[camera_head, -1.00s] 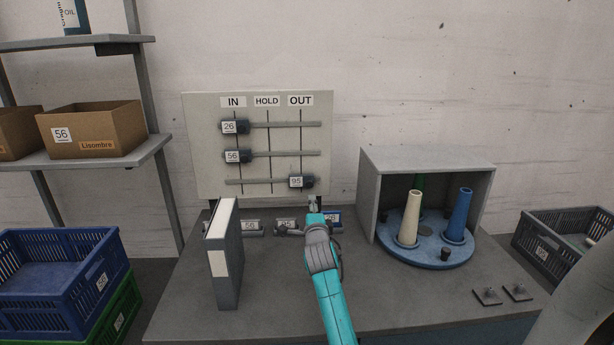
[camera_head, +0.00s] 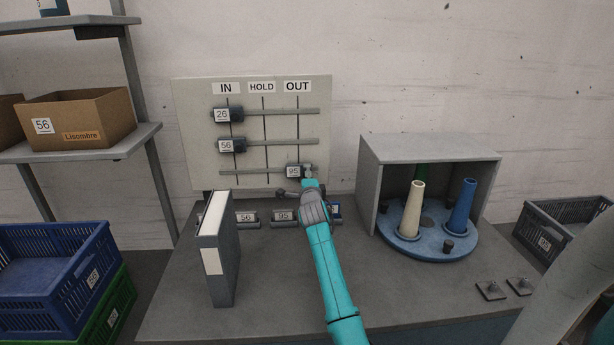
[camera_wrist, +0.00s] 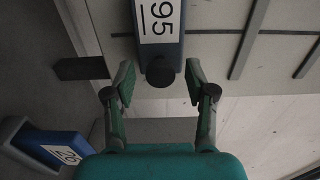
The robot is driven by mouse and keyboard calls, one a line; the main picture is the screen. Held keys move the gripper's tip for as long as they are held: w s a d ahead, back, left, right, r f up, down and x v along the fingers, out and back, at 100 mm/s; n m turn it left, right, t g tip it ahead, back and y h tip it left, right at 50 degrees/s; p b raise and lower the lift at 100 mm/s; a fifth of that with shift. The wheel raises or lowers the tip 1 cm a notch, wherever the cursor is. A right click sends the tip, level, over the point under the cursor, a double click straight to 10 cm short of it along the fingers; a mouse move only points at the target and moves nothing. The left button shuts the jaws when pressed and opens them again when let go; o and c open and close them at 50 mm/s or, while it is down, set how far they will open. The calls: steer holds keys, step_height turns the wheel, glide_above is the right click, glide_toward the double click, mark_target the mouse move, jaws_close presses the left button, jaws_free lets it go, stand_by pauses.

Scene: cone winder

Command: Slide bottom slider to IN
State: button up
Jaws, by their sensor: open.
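The bottom slider (camera_head: 294,171), labelled 95, sits on the lowest rail (camera_head: 245,172) of the pale board, under the OUT heading (camera_head: 297,86). In the wrist view the slider (camera_wrist: 159,30) shows its white 95 label and a dark round knob (camera_wrist: 160,73). My gripper (camera_wrist: 159,85) is open, with one finger on each side of the knob and a visible gap to each. In the head view my gripper (camera_head: 309,178) is at the slider and partly covers its right side. The IN heading (camera_head: 226,88) is at the board's upper left.
Sliders 26 (camera_head: 224,115) and 56 (camera_head: 228,146) sit under IN on the rails above. A grey binder (camera_head: 222,250) stands on the table at left. Labelled blocks, including one marked 95 (camera_head: 283,216), lie below the board. A cabinet (camera_head: 430,147) with cones stands right.

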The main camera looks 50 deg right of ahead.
steer(key=shift+w+d, duration=0.4)
steer(key=shift+d, duration=0.1)
jaws_close()
steer(key=shift+w+a, duration=0.1)
steer(key=shift+a, duration=0.05)
